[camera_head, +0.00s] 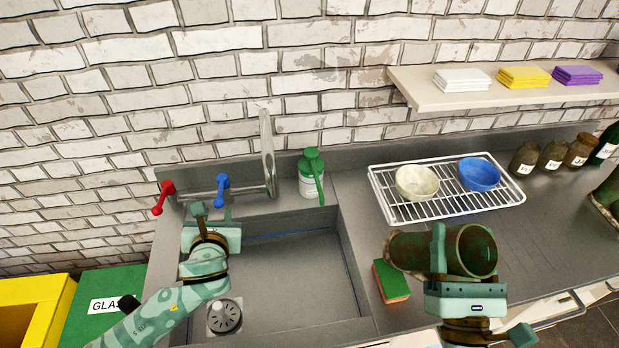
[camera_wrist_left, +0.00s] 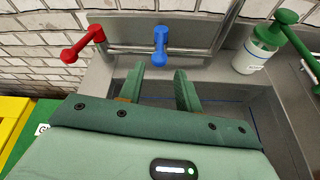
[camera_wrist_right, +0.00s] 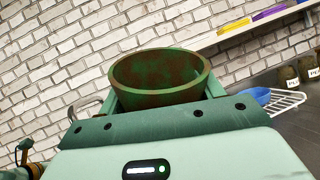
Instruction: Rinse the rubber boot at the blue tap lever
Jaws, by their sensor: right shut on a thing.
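The rubber boot (camera_head: 411,248), green with brown mud, is in my right gripper (camera_head: 463,268) above the counter, right of the sink. Its round opening (camera_wrist_right: 160,75) shows in the right wrist view between the fingers. The blue tap lever (camera_head: 222,188) sits on the tap (camera_head: 268,150) behind the sink (camera_head: 285,275). My left gripper (camera_head: 214,214) is open and empty, just in front of and below the blue lever, apart from it. In the left wrist view the blue lever (camera_wrist_left: 160,45) stands beyond the gap between the fingers.
A red tap lever (camera_head: 163,197) is left of the blue one. A green-topped bottle (camera_head: 312,178) stands behind the sink. A sponge (camera_head: 391,282) lies near the boot. A wire rack (camera_head: 447,209) holds two bowls. Jars (camera_head: 552,154) stand at right. The basin is empty.

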